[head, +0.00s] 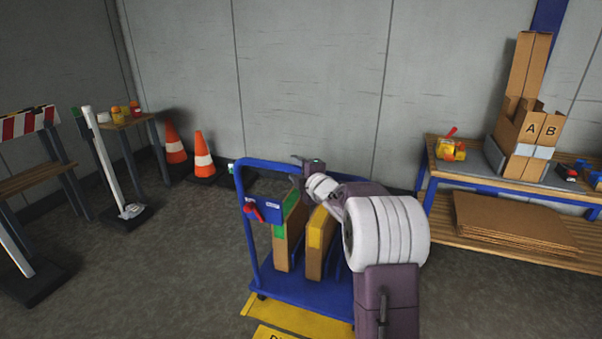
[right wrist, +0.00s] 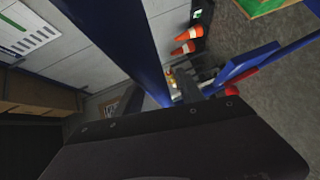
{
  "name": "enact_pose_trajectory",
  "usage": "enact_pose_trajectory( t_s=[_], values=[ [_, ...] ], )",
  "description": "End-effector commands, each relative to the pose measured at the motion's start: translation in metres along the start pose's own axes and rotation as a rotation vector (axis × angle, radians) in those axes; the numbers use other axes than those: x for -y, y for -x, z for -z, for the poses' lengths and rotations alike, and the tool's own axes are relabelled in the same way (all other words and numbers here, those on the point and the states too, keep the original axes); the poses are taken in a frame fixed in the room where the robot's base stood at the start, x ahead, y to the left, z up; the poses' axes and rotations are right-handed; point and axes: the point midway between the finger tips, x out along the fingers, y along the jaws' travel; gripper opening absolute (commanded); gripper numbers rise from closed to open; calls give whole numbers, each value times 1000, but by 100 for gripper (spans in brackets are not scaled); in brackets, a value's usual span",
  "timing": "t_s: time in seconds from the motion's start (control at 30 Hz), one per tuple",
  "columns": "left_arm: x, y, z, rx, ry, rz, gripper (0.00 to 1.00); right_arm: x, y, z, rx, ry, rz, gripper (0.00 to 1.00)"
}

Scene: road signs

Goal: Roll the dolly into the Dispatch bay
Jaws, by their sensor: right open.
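The dolly is a blue cart (head: 300,290) with a tall blue push-handle frame (head: 270,162), standing on the floor in the middle of the head view. A blue panel with a red lever (head: 254,210) is on the handle's left side. My right gripper (head: 298,168) is open at the handle's top bar. In the right wrist view, a blue bar (right wrist: 130,40) runs very close to the dark gripper; I cannot tell whether it lies between the fingers. Yellow floor marking (head: 290,316) shows at the dolly's front, with lettering cut off below. My left gripper is not in view.
Two slim cartons, one with green (head: 282,232) and one with yellow (head: 318,240), stand on the dolly. Orange cones (head: 203,155) stand behind left. A workbench (head: 500,186) with boxes is at right. A white post (head: 105,160) and barrier are at left.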

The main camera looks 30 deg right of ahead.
Motion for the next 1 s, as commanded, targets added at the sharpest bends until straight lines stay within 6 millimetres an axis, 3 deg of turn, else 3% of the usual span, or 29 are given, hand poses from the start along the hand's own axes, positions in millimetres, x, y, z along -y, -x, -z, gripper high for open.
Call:
enact_pose_trajectory(
  t_s=[0.2, 0.4, 0.93, 1.0],
  values=[
    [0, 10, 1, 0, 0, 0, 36, -3, 45, 0, 3, -1, 0, 45],
    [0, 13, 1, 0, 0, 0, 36, -2, 68, 0, 1, -1, -1, 45],
    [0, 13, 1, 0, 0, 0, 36, 0, 71, 0, 0, -1, -1, 45],
    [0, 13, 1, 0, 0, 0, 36, 0, 70, 7, -13, 2, 0, 45]
  ],
)
